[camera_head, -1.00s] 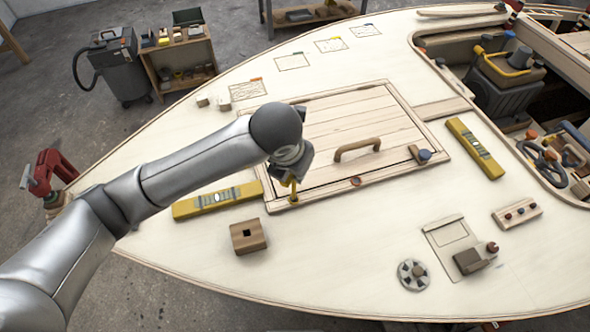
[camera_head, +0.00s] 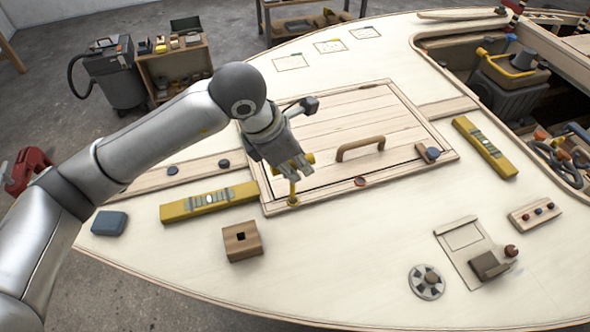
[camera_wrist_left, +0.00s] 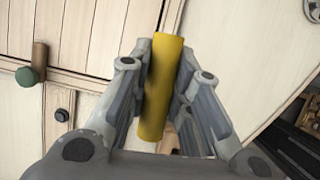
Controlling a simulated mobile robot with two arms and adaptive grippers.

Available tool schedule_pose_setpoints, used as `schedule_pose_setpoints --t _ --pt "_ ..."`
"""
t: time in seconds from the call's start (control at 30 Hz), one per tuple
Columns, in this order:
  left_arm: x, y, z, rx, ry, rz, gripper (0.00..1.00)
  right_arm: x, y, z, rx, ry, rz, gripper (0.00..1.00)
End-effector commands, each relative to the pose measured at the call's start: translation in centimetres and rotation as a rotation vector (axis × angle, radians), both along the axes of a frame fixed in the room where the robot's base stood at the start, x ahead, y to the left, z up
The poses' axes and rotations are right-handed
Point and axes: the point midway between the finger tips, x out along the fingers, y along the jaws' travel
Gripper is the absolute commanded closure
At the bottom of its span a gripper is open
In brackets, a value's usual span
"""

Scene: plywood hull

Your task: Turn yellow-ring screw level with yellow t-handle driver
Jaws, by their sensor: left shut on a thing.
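My left gripper (camera_head: 293,168) is shut on the yellow t-handle driver (camera_head: 292,188), above the near left corner of the hatch panel (camera_head: 325,130). The driver's shaft points down, and its lower end meets the yellow-ring screw (camera_head: 293,202) at the hatch frame. Whether the tip sits fully in the screw head, and whether the screw is level, I cannot tell. In the left wrist view the driver's yellow bar (camera_wrist_left: 162,85) lies between the two fingers and hides the screw. My right gripper is not in view.
Yellow spirit levels lie left of the hatch (camera_head: 180,210) and right of it (camera_head: 485,148). A wooden block with a square hole (camera_head: 242,242) stands close by in front. The hatch has a wooden handle (camera_head: 360,148) and an orange-ringed screw (camera_head: 361,181).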

Motion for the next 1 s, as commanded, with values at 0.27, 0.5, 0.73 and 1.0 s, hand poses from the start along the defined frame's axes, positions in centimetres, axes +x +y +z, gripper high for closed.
schedule_pose_setpoints --t 0.27,0.5,0.73,1.0 --pt "-0.1 0.0 -0.1 0.003 0.004 -0.052 1.00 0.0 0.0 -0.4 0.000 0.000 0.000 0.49" --pt "0.0 0.1 -0.5 0.004 0.001 -0.137 1.00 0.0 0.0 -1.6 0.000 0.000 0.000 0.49" --pt "-0.1 0.1 -0.5 0.003 0.001 -0.393 1.00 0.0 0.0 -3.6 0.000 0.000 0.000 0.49" --pt "-0.3 0.0 -0.1 0.002 0.002 -0.551 1.00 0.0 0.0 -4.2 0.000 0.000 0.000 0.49"
